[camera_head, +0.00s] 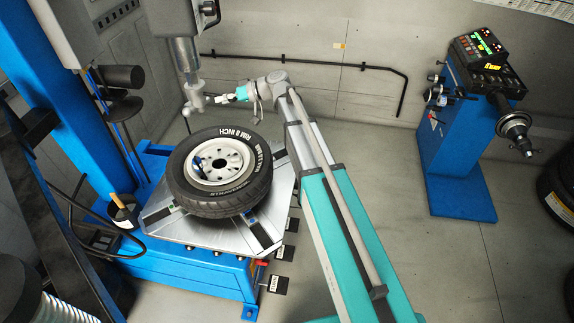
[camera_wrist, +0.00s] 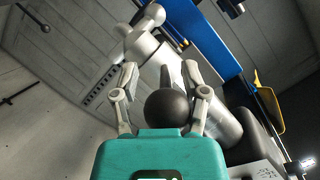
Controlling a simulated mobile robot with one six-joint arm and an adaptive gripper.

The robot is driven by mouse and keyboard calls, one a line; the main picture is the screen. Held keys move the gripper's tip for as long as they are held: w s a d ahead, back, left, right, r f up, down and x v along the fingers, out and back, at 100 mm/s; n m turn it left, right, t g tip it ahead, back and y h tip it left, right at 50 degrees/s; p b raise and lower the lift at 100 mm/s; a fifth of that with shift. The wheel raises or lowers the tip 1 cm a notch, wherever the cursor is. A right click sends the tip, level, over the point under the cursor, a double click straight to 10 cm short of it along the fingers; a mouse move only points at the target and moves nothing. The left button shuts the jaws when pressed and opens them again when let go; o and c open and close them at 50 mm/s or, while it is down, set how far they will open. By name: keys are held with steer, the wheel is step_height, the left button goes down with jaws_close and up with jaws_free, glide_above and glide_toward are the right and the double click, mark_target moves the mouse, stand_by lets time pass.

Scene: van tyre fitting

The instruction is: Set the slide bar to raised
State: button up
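The slide bar (camera_head: 185,52) is a silver vertical bar hanging from the tyre changer's upper arm, with a mount head (camera_head: 193,97) at its lower end. It stands above the tyre, with a gap between. In the wrist view the silver bar (camera_wrist: 150,48) runs diagonally behind the fingers. My gripper (camera_head: 216,97) is just right of the bar's lower end. In the wrist view my gripper (camera_wrist: 160,80) has its two fingers spread, with a dark ball-shaped knob (camera_wrist: 167,109) between them. A gap shows left of the knob; contact on the right cannot be told.
A tyre on a white rim (camera_head: 218,165) lies on the turntable (camera_head: 165,218) below. The blue column (camera_head: 60,90) stands at left. A blue wheel balancer (camera_head: 455,150) stands at right, with open floor (camera_head: 400,230) before it. A black rail (camera_head: 300,60) runs along the wall.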

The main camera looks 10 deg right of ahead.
steer(key=shift+f+b, duration=3.2)
steer(key=shift+f, duration=0.4)
steer(key=p+v, duration=0.4)
steer(key=v, duration=1)
steer(key=s+d+f+m+g+h+p, duration=0.1)
steer(key=s+d+f+m+h, duration=0.1)
steer(key=s+f+h, duration=0.3)
steer(key=s+d+f+m+g+h+p, duration=0.1)
steer(key=s+f+h, duration=0.4)
steer(key=s, duration=0.6)
steer(key=shift+d+m+h+p, duration=0.5)
steer(key=shift+d+m+h, duration=0.2)
steer(key=shift+h, duration=0.4)
steer(key=w+a+r+n+t+y+b, duration=0.1)
steer(key=w+a+r+n+y, duration=0.1)
steer(key=w+r+y, duration=0.3)
steer(key=w+a+r+n+t+y+b, duration=0.1)
steer(key=w+r+y, duration=0.4)
steer(key=w, duration=0.6)
steer(key=shift+w+a+r+n+y, duration=0.4)
steer(key=shift+a+n+y, duration=0.35)
steer(key=shift+y, duration=0.35)
